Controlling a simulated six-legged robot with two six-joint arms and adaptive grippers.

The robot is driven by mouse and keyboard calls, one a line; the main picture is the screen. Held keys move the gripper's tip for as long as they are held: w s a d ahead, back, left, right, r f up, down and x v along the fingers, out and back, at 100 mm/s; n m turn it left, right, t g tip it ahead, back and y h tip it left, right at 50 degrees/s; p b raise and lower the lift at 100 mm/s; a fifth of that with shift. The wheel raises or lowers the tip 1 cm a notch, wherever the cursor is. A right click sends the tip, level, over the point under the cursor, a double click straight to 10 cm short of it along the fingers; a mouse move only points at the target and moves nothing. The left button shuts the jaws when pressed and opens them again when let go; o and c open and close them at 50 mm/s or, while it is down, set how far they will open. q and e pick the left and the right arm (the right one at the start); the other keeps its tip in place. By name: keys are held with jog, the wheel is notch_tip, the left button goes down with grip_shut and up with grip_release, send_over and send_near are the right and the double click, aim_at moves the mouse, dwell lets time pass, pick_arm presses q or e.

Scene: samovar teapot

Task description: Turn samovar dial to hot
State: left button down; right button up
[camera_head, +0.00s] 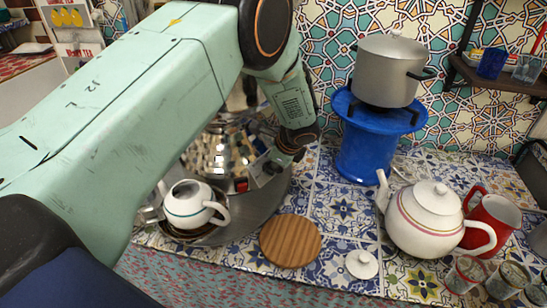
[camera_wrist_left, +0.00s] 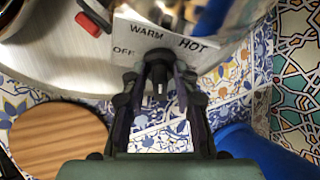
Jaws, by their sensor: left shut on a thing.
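The shiny metal samovar (camera_head: 212,152) stands on the tiled counter behind my left arm, which hides much of it. In the left wrist view a white label plate (camera_wrist_left: 128,45) on the samovar reads OFF, WARM and HOT from left to right. The small dark dial (camera_wrist_left: 160,77) sits in front of this plate, below WARM. My left gripper (camera_wrist_left: 159,72) has its fingers closed in around the dial from both sides. In the head view the left gripper (camera_head: 262,172) reaches down to the samovar's front, and the dial is hidden there. My right gripper is not in view.
A small white teapot (camera_head: 188,207) is at the samovar's left front. A round wooden board (camera_head: 290,241) and a white lid (camera_head: 361,264) lie in front. A large white teapot (camera_head: 425,225), red mug (camera_head: 493,222) and blue stove (camera_head: 366,150) with a pot (camera_head: 385,72) stand right.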

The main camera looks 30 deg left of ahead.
pick_arm(q)
jog(key=shift+w+r+m+g+p, duration=0.15)
jog(key=shift+m+g+p, duration=0.4)
jog(key=shift+p, duration=0.7)
jog(key=shift+m+p, duration=0.3)
jog(key=shift+m, duration=0.45)
jog(key=shift+w+m+g, duration=0.1)
jog(key=shift+m+g, duration=0.3)
jog(key=shift+g, duration=0.05)
jog(key=m+b, duration=0.1)
jog(key=m+g+b, duration=0.1)
jog(key=b, duration=0.1)
jog(key=shift+w+d+f+m, duration=0.1)
jog(key=shift+w+f+m, duration=0.05)
jog(key=shift+f+m, duration=0.2)
jog(key=shift+w+r+m+g+y+b, duration=0.1)
jog(key=shift+m+g+y+b, duration=0.5)
jog(key=shift+m+b, duration=0.65)
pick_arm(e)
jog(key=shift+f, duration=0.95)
pick_arm(q)
jog(key=c, duration=1.3)
grip_release()
jog(key=shift+c, duration=0.2)
jog(key=shift+r, duration=0.1)
